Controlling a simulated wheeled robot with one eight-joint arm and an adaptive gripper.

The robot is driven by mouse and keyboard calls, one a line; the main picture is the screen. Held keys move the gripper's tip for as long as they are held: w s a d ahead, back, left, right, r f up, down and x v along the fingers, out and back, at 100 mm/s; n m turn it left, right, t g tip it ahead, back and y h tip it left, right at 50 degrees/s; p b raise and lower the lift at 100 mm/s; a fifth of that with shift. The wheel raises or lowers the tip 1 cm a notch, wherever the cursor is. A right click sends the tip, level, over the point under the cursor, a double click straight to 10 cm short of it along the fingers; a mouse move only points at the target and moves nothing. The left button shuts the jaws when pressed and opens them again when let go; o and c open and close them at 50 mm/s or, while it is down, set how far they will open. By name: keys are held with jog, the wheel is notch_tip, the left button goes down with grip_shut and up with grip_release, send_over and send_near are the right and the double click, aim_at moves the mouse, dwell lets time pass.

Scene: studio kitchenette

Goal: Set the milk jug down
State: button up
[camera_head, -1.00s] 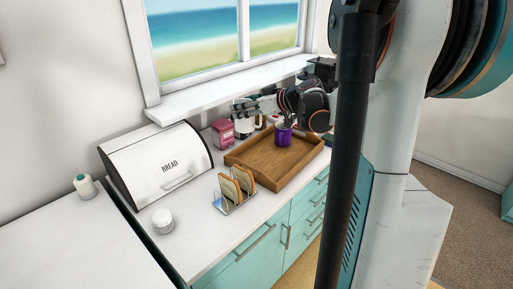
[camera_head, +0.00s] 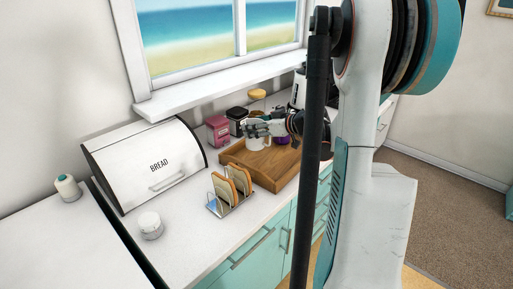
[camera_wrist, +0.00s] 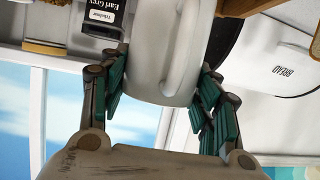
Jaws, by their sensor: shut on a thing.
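The white milk jug (camera_head: 258,139) is in my gripper (camera_head: 257,129), above or at the back part of the wooden tray (camera_head: 272,181). I cannot tell whether its base touches the tray. In the wrist view the jug (camera_wrist: 150,45) fills the space between the green-padded fingers of my gripper (camera_wrist: 162,88), which are shut on it from both sides. Its handle faces the camera. A purple mug (camera_head: 283,140) stands at the tray's right, partly hidden by my arm.
A toast rack (camera_head: 218,208) with toast stands in front of the tray. A bread bin (camera_head: 150,165) and a white pot (camera_head: 150,225) are at the left. A pink tin (camera_head: 218,130), a dark tin (camera_head: 237,118) and a yellow-lidded jar (camera_head: 257,94) stand behind. The tray's front is clear.

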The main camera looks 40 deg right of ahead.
aim_at(263, 141)
jog(key=shift+f+b, duration=1.05)
jog(key=shift+f, duration=2.15)
jog(key=shift+f, duration=0.1)
jog(key=o, duration=1.3)
jog(key=shift+o, duration=0.2)
jog(key=shift+s+r, duration=0.25)
jog(key=shift+s, duration=0.1)
jog(key=p+v, duration=0.3)
jog(key=v, duration=0.8)
jog(key=shift+s, duration=0.15)
